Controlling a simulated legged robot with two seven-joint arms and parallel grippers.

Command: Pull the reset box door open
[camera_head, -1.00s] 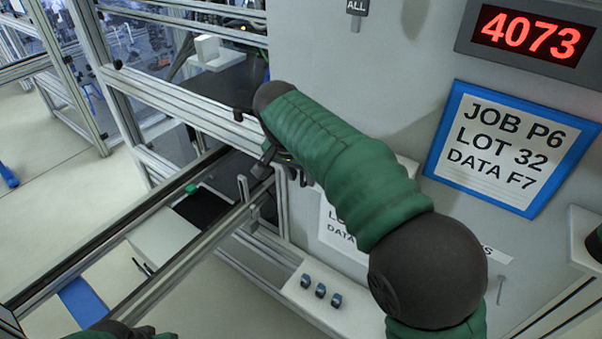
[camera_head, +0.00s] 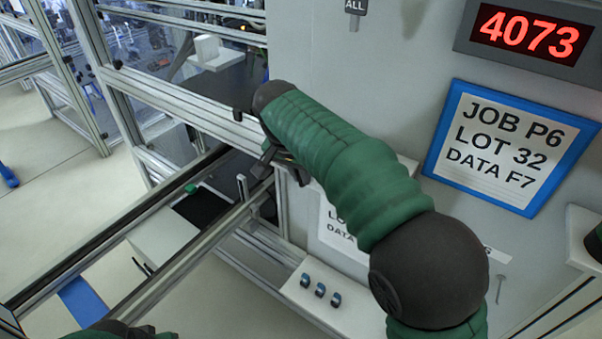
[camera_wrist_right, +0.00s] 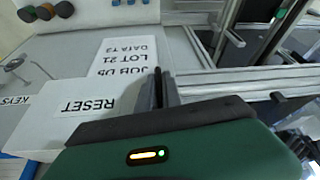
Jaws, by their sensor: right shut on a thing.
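The white reset box (camera_wrist_right: 90,112), with RESET upside down on its face, is at the left in the right wrist view. In the head view its white edge (camera_head: 407,163) shows beside my right arm, which hides most of it. My right gripper (camera_wrist_right: 159,88) is at the box's right edge, its dark fingers shut on the reset box door. The gripped part is hidden between the fingers, and I see no clear door gap. In the head view the right gripper (camera_head: 270,160) is partly hidden by its forearm. My left gripper (camera_head: 122,328) barely shows at the bottom edge.
A blue-framed job sign (camera_head: 497,147) and a red number display (camera_head: 529,34) are on the wall panel. Below are a white ledge with blue-black knobs (camera_head: 320,290) and a paper label (camera_head: 336,228). Metal rails (camera_head: 190,258) and framing (camera_head: 170,100) stand at the left.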

